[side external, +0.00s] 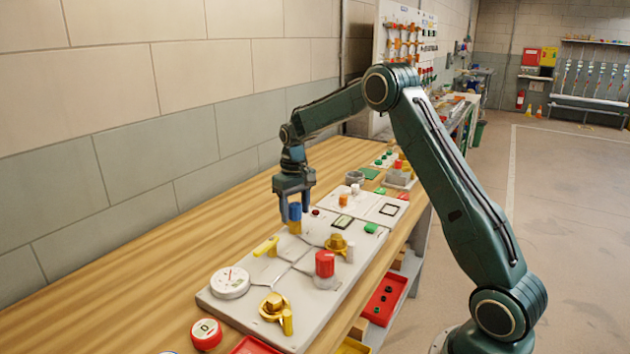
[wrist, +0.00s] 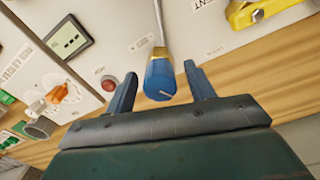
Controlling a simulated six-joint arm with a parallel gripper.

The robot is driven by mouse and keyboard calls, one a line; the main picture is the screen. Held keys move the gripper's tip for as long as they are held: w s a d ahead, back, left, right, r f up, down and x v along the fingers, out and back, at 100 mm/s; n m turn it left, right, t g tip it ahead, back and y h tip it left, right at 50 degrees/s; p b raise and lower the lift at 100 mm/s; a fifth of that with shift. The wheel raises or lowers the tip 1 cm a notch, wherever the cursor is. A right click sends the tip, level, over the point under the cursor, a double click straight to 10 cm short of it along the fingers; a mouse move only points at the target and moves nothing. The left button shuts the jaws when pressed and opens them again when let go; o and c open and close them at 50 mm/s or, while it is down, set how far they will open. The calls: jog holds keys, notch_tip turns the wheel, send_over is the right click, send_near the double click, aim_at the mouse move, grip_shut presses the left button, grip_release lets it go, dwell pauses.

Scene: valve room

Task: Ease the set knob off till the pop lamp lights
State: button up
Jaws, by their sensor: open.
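A blue knob (side external: 295,212) on a brass-coloured base stands upright on the grey panel (side external: 210,301); I take it for the set knob. In the wrist view the blue knob (wrist: 159,80) sits between my fingers, with a pale pointer line on its end. My gripper (wrist: 161,74) is open around it, with visible gaps on both sides. My gripper also shows in the side view (side external: 295,207), pointing down over the knob. A small dark red lamp (wrist: 109,83) beside the knob looks unlit; it also shows in the side view (side external: 316,212). Its label is unreadable.
A yellow lever (side external: 266,246), a red knob (side external: 325,264), a brass fitting (side external: 336,243) and a round gauge (side external: 230,282) stand on the panel. A small display (wrist: 68,40) is near the lamp. The wooden bench (side external: 130,290) left of the panel is clear.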

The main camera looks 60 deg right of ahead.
aim_at(295, 204)
jog(key=c, duration=1)
jog(key=shift+n, duration=0.9)
jog(key=o, duration=1)
jog(key=shift+r, duration=0.1)
notch_tip(295, 204, up, 14)
